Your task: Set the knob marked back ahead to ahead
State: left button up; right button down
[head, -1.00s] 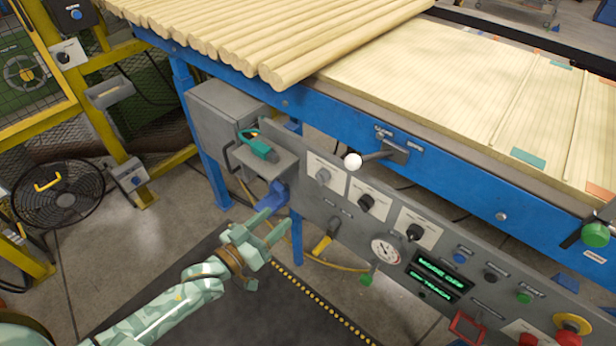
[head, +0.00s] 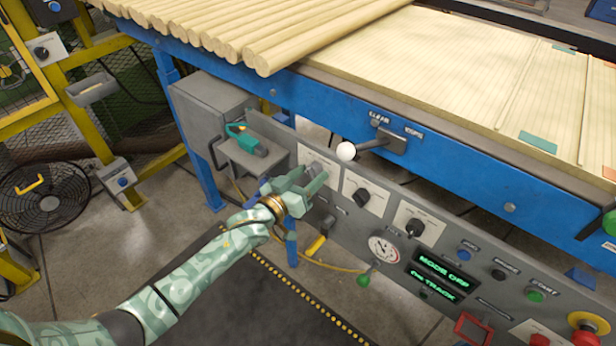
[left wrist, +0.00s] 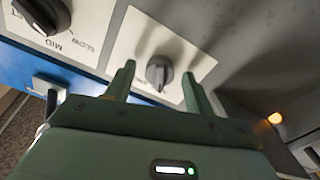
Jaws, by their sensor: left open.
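My left gripper (head: 312,178) is open at the left end of the grey control panel. Its fingers (left wrist: 157,85) stand on either side of a grey rotary knob (left wrist: 158,72) on a white plate, with a gap on both sides. In the head view this leftmost knob (head: 314,169) is partly hidden by the gripper. I cannot read its plate markings in either view. Two darker knobs, a middle one (head: 361,197) and a right one (head: 415,228), sit on white plates further right. The wrist view shows a neighbouring dark knob (left wrist: 42,12) marked mid and slow. My right gripper is not in view.
A white-balled lever (head: 347,151) juts from the blue table frame (head: 290,102) just above the panel. A grey box (head: 212,112) with a teal clip-like item (head: 246,139) is left of the gripper. A gauge (head: 384,249), green display (head: 440,275) and several buttons lie further right.

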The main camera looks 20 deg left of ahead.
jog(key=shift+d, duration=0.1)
pick_arm(q)
jog(key=c, duration=1)
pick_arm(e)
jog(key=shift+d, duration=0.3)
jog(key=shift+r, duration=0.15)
pick_arm(q)
jog(key=m+p, duration=0.1)
jog(key=m, duration=0.2)
jog(key=m+p, duration=0.1)
jog(key=m, duration=0.1)
jog(key=shift+m, duration=0.3)
jog(key=shift+f+m, duration=0.1)
jog(key=shift+m, duration=2.9)
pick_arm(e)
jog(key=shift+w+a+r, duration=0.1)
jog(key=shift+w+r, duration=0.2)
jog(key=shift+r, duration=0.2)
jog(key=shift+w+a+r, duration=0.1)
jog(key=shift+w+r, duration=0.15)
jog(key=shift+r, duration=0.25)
pick_arm(q)
jog(key=shift+m, duration=0.3)
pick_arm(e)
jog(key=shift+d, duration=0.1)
pick_arm(q)
jog(key=o, duration=1)
